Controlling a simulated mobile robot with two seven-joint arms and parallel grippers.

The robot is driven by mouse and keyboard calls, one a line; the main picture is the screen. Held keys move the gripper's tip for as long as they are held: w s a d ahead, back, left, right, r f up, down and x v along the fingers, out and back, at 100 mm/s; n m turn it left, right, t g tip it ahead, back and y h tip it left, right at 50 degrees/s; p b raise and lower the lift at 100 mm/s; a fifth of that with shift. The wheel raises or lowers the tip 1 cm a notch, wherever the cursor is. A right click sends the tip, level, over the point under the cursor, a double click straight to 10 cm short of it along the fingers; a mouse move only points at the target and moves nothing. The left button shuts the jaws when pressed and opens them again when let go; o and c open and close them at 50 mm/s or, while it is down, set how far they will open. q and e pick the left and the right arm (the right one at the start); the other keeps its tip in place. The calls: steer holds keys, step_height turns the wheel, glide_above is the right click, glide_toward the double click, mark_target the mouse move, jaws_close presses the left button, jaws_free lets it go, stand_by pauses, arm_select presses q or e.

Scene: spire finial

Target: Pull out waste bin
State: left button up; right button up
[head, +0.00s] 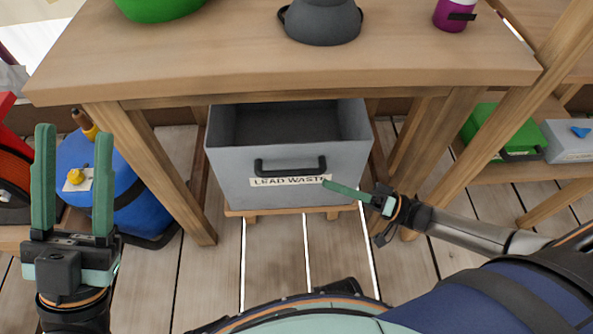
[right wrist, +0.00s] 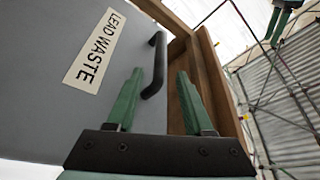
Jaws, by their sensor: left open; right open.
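The waste bin (head: 265,172) is an open-topped grey box under the workbench, with a "LEAD WASTE" label (head: 290,181) and a black bar handle (head: 290,166) on its front. It also shows close up in the right wrist view (right wrist: 60,110). My right gripper (head: 327,184) is open, just in front of the bin below the handle's right end. In the right wrist view the handle (right wrist: 158,65) appears between its two fingers; I cannot tell whether they touch it. My left gripper (head: 74,130) is open and empty, pointing up at the far left, away from the bin.
The workbench (head: 290,75) overhangs the bin, with legs on both sides. A blue tank (head: 130,190) stands left of it. A green case (head: 495,130) sits on a low shelf at the right. The plank floor (head: 275,255) in front of the bin is clear.

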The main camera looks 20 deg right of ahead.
mark_target(297, 171)
steer(key=b+x, duration=0.1)
steer(key=x, duration=0.8)
steer(key=shift+f, duration=0.1)
jaws_close()
stand_by(1.1)
